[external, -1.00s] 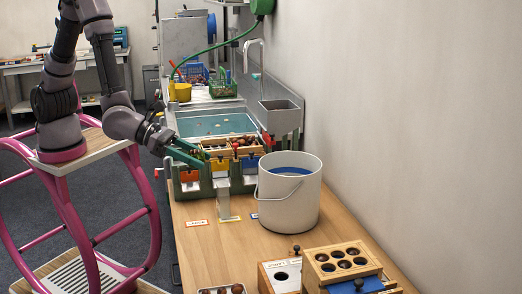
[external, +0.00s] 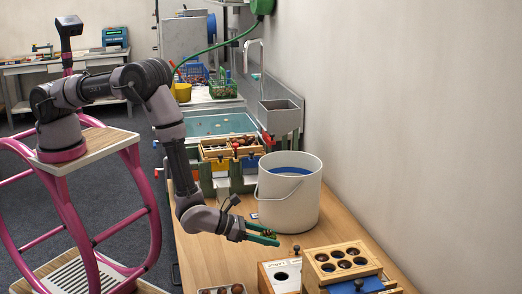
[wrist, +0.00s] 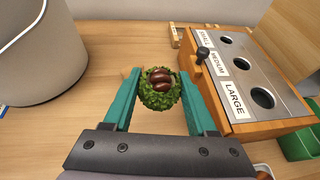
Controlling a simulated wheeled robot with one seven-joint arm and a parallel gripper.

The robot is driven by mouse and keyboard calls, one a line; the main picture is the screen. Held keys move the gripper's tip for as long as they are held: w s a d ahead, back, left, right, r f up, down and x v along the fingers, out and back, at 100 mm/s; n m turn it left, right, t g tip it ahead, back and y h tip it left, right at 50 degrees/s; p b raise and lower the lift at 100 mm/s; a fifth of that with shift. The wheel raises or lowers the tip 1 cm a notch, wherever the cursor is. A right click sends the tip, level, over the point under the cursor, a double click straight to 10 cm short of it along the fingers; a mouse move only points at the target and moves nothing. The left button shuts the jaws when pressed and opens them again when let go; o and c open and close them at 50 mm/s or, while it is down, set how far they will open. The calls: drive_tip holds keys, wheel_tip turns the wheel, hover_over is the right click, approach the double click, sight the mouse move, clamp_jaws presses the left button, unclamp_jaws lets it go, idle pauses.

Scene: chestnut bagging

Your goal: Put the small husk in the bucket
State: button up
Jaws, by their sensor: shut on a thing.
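My gripper (wrist: 160,98) is shut on a green spiny husk (wrist: 157,97) with brown chestnuts showing in its opening. The husk sits between the teal fingertips in the wrist view. In the external view my gripper (external: 264,237) is low over the wooden table, just in front of the bucket. The white bucket (external: 288,205) stands upright on the table with a wire handle and a blue inside. Its lower wall shows at the upper left of the wrist view (wrist: 40,60). The bucket's contents are hidden.
A wooden sizing box (wrist: 240,75) marked small, medium and large is right of my gripper in the wrist view. A block with round holes (external: 342,262) stands on the near right. A sorting rack (external: 230,150) is behind. Bare table (external: 215,255) lies left of my gripper.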

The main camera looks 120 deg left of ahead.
wheel_tip(320, 180, down, 9)
idle(0.4)
drive_tip(key=shift+f, duration=0.15)
drive_tip(key=o, duration=1.3)
drive_tip(key=shift+o, duration=0.2)
